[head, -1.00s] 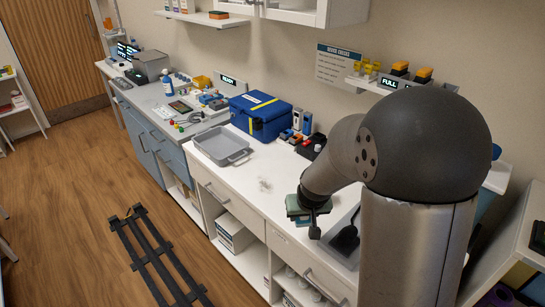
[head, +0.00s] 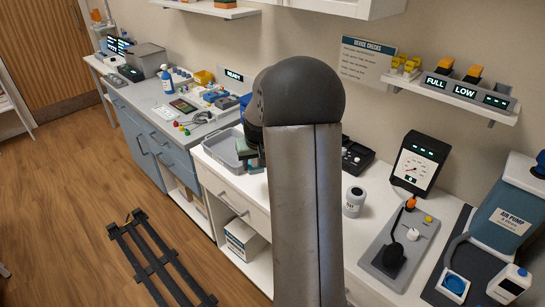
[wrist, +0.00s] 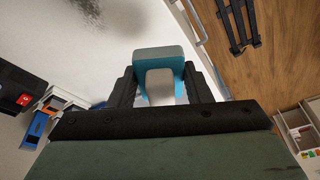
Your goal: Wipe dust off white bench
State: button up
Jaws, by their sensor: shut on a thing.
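The white bench (head: 362,232) runs across the middle of the head view, partly hidden by my arm. In the wrist view the bench top (wrist: 165,22) has a dark speckled dust patch (wrist: 88,11) at the upper left. My gripper (wrist: 162,78) is shut on a grey and teal block (wrist: 160,55), with a black finger on each side. In the head view the block (head: 256,168) shows only in part beside my arm, near the grey tray. I cannot tell whether it touches the bench.
The grey tray (head: 222,146) sits left of my arm. A white canister (head: 354,201), a gauge device (head: 420,162), a grey panel (head: 388,262) and an air pump (head: 508,212) stand on the right. The bench edge and wooden floor (wrist: 285,60) lie right in the wrist view.

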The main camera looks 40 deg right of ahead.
jog(key=s+d+m, duration=0.1)
jog(key=s+d, duration=0.1)
jog(key=d, duration=0.5)
jog(key=shift+f+b, duration=1.7)
jog(key=shift+f, duration=0.45)
